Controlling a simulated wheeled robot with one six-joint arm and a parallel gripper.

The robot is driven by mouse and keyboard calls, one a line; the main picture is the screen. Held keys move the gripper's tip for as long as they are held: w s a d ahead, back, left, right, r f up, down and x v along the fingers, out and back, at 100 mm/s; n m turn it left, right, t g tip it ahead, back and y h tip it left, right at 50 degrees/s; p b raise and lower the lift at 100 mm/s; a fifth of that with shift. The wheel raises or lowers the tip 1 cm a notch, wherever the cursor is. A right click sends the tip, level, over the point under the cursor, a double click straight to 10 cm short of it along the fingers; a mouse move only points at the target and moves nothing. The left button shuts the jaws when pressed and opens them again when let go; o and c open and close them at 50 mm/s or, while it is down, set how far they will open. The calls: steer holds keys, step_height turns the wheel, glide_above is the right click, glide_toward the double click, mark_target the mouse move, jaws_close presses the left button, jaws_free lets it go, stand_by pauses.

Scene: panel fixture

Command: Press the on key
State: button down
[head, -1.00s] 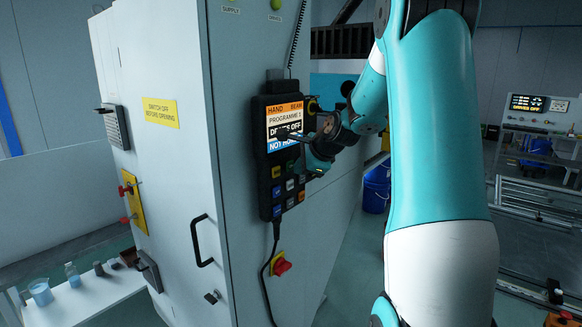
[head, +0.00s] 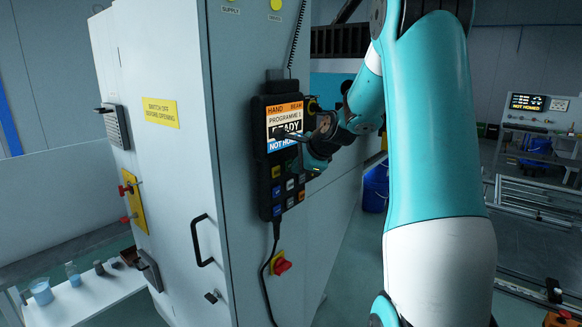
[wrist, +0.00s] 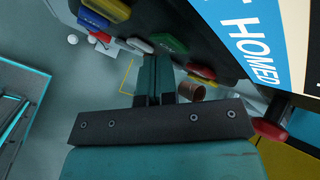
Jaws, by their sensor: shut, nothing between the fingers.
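The hand-held pendant (head: 262,207) hangs on the grey cabinet, its screen (head: 284,120) reading HAND, BEAM, PROGRAMME 1, READY and a partly covered NOT HOMED line. Coloured keys sit below the screen. My gripper (head: 304,160) is at the pendant's upper keys and hides some of them. In the wrist view my gripper (wrist: 154,62) is shut and empty, its tips by a green key (wrist: 169,43). No key label is readable, so I cannot tell which is the on key. Whether the tips touch the green key is unclear.
Two yellow lamps (head: 276,5) are at the cabinet top. A second display (head: 538,104) at far right reads NOT HOMED.

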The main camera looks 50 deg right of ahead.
steer(key=shift+s, duration=0.8)
steer(key=shift+s+d, duration=0.15)
steer(key=shift+s, duration=1.1)
steer(key=shift+s+d, duration=0.1)
steer(key=shift+s, duration=1.15)
